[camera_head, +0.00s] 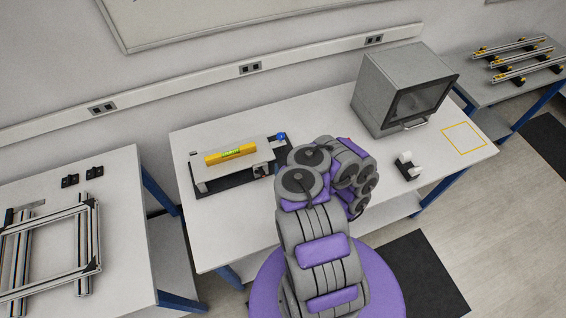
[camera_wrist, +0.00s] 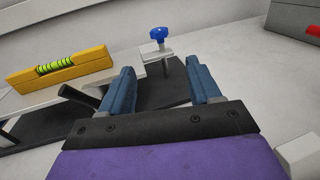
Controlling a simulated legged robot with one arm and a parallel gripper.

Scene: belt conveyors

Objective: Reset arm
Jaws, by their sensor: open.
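My arm (camera_head: 318,235) is grey and purple and folded in front of the middle table in the head view. My gripper (camera_wrist: 162,88) shows in the wrist view with two blue fingers spread apart and nothing between them. It points toward the black base plate of a fixture, near a blue knob (camera_wrist: 158,33). In the head view the arm's own links hide the gripper's fingers.
A yellow spirit level (camera_head: 230,154) lies on the fixture's light plate on the white table (camera_head: 235,235). A grey box-shaped machine (camera_head: 385,95) stands at the back right. A small white-and-black object (camera_head: 407,165) and a yellow outlined square (camera_head: 463,138) are on the right. Aluminium frames (camera_head: 90,240) lie on the left table.

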